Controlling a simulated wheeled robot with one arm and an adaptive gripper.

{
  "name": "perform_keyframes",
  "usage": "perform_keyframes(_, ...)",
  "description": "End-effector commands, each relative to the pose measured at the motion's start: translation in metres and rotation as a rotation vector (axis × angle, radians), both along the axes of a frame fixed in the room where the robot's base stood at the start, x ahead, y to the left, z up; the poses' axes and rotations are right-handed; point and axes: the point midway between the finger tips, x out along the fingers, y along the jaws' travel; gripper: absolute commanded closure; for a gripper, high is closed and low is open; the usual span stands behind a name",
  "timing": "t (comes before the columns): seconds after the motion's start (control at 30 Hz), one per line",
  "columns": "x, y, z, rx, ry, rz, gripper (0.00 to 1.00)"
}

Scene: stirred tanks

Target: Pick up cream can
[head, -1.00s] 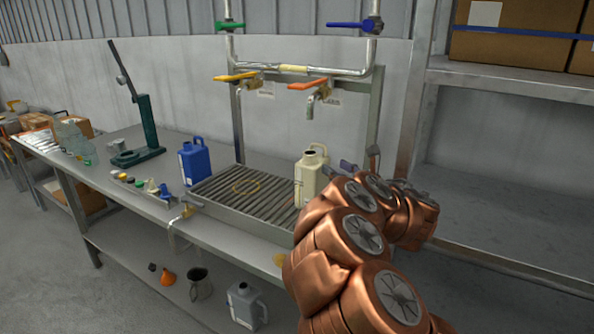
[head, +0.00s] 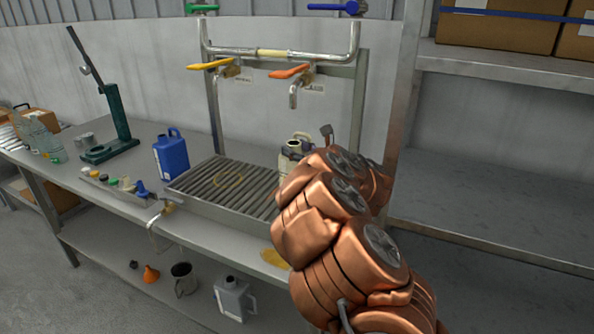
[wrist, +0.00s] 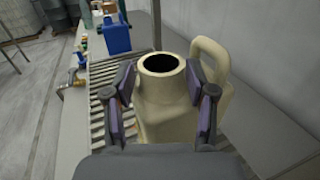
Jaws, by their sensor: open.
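The cream can (head: 292,154) stands upright on the right end of the slatted grate, partly hidden by my copper arm in the head view. In the wrist view the cream can (wrist: 165,105) is close, with its dark open mouth up and its handle to the right. My gripper (wrist: 160,100) is open, with one purple-padded finger on each side of the can's upper body. I cannot tell whether the pads touch it. In the head view my gripper (head: 308,147) is mostly hidden behind the arm.
A blue can (head: 171,156) stands left of the slatted grate (head: 215,187). Pipes with an orange-handled tap (head: 291,72) and a yellow-handled tap (head: 212,64) hang above the grate. A small-parts tray (head: 115,187) and green stand (head: 112,130) are farther left. A grey can (head: 232,298) is below.

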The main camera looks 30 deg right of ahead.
Motion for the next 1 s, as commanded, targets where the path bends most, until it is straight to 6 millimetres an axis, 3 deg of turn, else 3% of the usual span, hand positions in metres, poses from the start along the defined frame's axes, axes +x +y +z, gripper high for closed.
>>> perform_keyframes(0.2, 0.021, 0.002, 0.001, 0.002, 0.000, -0.003, 0.44)
perform_keyframes(0.43, 0.022, 0.002, 0.000, 0.000, 0.000, -0.003, 0.44)
perform_keyframes(1.0, 0.022, 0.002, 0.000, 0.000, 0.001, -0.003, 1.00)
